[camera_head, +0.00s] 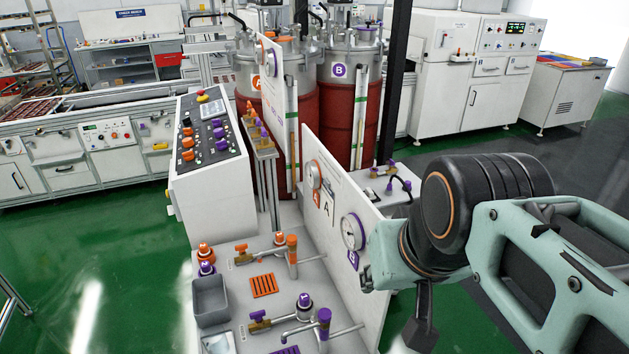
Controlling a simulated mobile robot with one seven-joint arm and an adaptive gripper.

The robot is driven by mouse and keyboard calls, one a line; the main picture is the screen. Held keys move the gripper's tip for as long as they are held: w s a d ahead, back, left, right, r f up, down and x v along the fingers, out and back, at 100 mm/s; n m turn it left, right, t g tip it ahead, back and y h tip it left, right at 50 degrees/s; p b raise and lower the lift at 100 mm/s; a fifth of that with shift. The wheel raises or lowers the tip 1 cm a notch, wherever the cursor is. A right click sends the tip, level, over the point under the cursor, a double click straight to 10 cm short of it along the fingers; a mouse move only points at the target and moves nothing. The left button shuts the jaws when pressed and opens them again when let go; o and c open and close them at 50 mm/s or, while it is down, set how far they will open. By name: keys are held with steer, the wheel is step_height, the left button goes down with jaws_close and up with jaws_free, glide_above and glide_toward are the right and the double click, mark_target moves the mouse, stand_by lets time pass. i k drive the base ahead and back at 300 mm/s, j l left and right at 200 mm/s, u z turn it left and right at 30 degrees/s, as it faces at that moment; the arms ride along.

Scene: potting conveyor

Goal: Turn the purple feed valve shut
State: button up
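Several purple fittings sit at the front of the grey bench. An upright purple handle (324,318) stands on a metal pipe, a purple-topped knob (304,301) stands behind it, and a brass valve with a purple end (259,319) lies to the left. No label I can read tells which is the feed valve. Orange counterparts, such as an upright orange handle (292,245), stand farther back. My arm reaches in from the right. Part of my gripper (421,326), a dark piece, points down right of the white gauge panel, apart from the purple fittings. Its fingertips are not clearly visible.
The white panel (329,220) with gauges A and B rises between my arm and the valves. A grey bin (210,301) stands at the bench's left. A control console (211,165) and red tanks (338,115) stand behind. Green floor at left is clear.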

mark_target(257, 316)
steer(key=j+u, duration=0.55)
steer(key=k+l+u, duration=0.1)
steer(key=l+u, duration=0.25)
steer(key=l, duration=0.2)
steer(key=j+u, duration=0.1)
steer(key=j, duration=0.15)
steer(key=i+j, duration=0.15)
steer(key=k+u, duration=0.1)
steer(key=i, duration=0.2)
steer(key=j+z, duration=0.05)
